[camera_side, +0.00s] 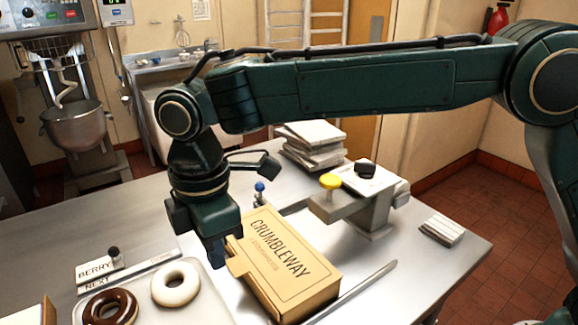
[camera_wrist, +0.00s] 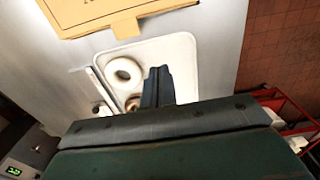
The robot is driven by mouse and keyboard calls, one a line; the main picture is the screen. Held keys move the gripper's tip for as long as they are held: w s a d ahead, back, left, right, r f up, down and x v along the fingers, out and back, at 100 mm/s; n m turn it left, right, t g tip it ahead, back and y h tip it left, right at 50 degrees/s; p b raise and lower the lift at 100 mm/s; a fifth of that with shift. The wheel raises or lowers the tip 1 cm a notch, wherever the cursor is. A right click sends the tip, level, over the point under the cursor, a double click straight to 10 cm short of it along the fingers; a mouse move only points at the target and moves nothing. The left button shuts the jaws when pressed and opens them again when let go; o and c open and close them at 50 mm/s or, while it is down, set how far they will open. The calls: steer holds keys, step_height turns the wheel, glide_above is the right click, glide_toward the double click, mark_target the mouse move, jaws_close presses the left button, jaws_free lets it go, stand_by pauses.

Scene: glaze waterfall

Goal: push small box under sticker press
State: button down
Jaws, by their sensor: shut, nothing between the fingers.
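The small box, a flat tan carton (camera_side: 290,262) lettered CRUMBLEWAY, lies on the metal table in the side view. Part of it shows at the top of the wrist view (camera_wrist: 88,14). The sticker press (camera_side: 362,212), a grey stand with a yellow knob, stands behind the box and to its right; the box is not under it. My gripper (camera_side: 216,256) is shut and empty, fingers pointing down, at the box's left end. I cannot tell whether it touches the box. In the wrist view the closed fingers (camera_wrist: 158,84) appear over the tray, apart from the box.
A white tray (camera_side: 188,254) with a white doughnut (camera_side: 175,284) and a chocolate one (camera_side: 110,308) lies left of the box. A metal rail (camera_side: 352,290) runs along the box's right side. Stacked flat cartons (camera_side: 312,145) stand behind; a label stack (camera_side: 441,230) sits right.

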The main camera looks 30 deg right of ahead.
mark_target(306, 255)
steer(key=shift+f, duration=0.2)
step_height(306, 255, down, 9)
steer(key=shift+f, duration=0.15)
steer(key=shift+d+f, duration=0.2)
steer(key=shift+d, duration=1.85)
steer(key=d, duration=1.2)
steer(key=shift+d, duration=0.15)
